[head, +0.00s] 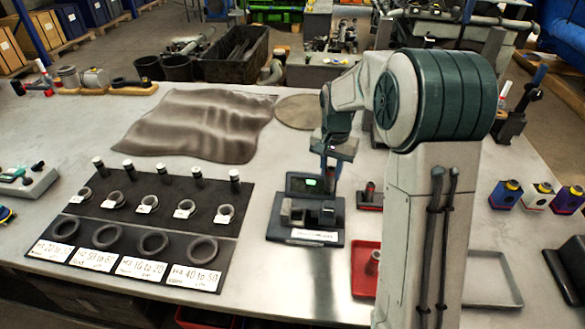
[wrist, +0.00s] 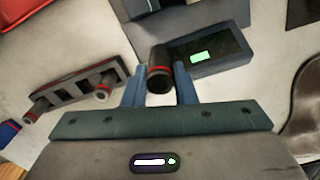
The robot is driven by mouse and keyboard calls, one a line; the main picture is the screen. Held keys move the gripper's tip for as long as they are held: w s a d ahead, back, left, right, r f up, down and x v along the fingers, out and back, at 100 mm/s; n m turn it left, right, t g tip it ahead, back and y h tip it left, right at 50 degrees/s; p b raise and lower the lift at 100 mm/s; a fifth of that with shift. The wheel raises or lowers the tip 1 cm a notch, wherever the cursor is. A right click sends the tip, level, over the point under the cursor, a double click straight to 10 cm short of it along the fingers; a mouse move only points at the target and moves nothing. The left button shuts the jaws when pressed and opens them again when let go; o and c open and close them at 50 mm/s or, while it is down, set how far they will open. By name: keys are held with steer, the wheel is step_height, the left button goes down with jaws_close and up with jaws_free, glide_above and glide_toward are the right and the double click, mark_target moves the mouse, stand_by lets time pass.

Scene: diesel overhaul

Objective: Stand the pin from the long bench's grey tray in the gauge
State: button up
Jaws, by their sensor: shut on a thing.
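My gripper (wrist: 158,85) is shut on a dark pin (wrist: 159,70) with a red band, held between its two blue fingers. In the head view my gripper (head: 334,168) points down over the back right part of the gauge (head: 285,230). The gauge is a dark block with a lit green display, which also shows in the wrist view (wrist: 232,50), just beyond the pin. The pin's lower end is hard to make out, and I cannot tell whether it touches the gauge. The grey tray (head: 512,285) is at the right, partly hidden by my arm.
A red tray (head: 357,285) with a pin lies in front of the gauge. A small rack (wrist: 75,88) with red-banded pins stands beside it. A black board (head: 150,222) with rings and labels lies left. Coloured bottles (head: 505,194) stand right. A crumpled mat (head: 200,125) lies behind.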

steer(key=s+a+m+b, duration=0.4)
steer(key=a+m, duration=0.5)
steer(key=m, duration=0.5)
steer(key=shift+s+a+r+m, duration=0.2)
steer(key=shift+s+m, duration=0.2)
steer(key=shift+s, duration=0.15)
steer(key=shift+f, duration=0.15)
stand_by(0.7)
steer(key=shift+f+b, duration=0.45)
steer(key=shift+b, duration=0.1)
steer(key=shift+f, duration=0.1)
steer(key=shift+f+b, duration=0.4)
steer(key=shift+f, duration=0.1)
steer(key=shift+f, duration=0.25)
stand_by(0.4)
steer(key=shift+f+b, duration=0.35)
steer(key=shift+b, duration=0.1)
